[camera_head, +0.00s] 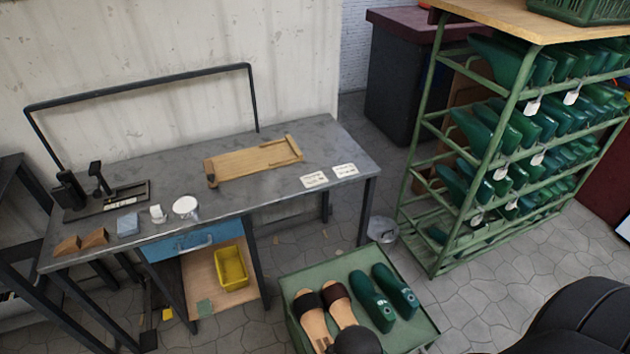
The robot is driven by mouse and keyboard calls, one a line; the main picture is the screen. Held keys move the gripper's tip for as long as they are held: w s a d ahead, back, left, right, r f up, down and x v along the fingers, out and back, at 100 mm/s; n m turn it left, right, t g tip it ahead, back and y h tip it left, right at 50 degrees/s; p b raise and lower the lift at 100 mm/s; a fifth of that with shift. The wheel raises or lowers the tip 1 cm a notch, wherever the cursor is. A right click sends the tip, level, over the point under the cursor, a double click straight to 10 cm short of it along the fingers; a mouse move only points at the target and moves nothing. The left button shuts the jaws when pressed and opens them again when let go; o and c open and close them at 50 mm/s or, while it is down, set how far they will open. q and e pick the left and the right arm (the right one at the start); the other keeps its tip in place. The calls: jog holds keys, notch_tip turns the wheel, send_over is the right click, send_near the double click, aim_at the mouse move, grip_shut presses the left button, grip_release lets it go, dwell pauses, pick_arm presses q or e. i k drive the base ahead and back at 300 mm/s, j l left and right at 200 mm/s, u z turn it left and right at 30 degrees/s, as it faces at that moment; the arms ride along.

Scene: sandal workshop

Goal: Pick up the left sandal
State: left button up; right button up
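A pair of tan sandals with dark brown straps lies in a green tray (292,319) at the bottom middle. The left sandal (313,327) is on the left of the pair, toes towards the back. The right sandal (341,312) lies close beside it, its heel end partly hidden by a dark rounded shape at the bottom edge, which may be part of my arm. Neither of my grippers shows. A large black part of mine fills the lower right corner.
Two green shoe lasts (371,301) lie right of the sandals in the tray. A grey workbench (260,158) with a wooden board (254,163) stands behind left. A green rack (483,143) with several lasts stands at the right. The floor right of the tray is clear.

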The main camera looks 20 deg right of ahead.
aim_at(315, 320)
jog(key=k+l+z, duration=0.15)
jog(key=k, duration=0.25)
jog(key=k+l+z, duration=0.2)
jog(key=k, duration=0.15)
jog(key=k+l+z, duration=0.15)
jog(key=k, duration=0.25)
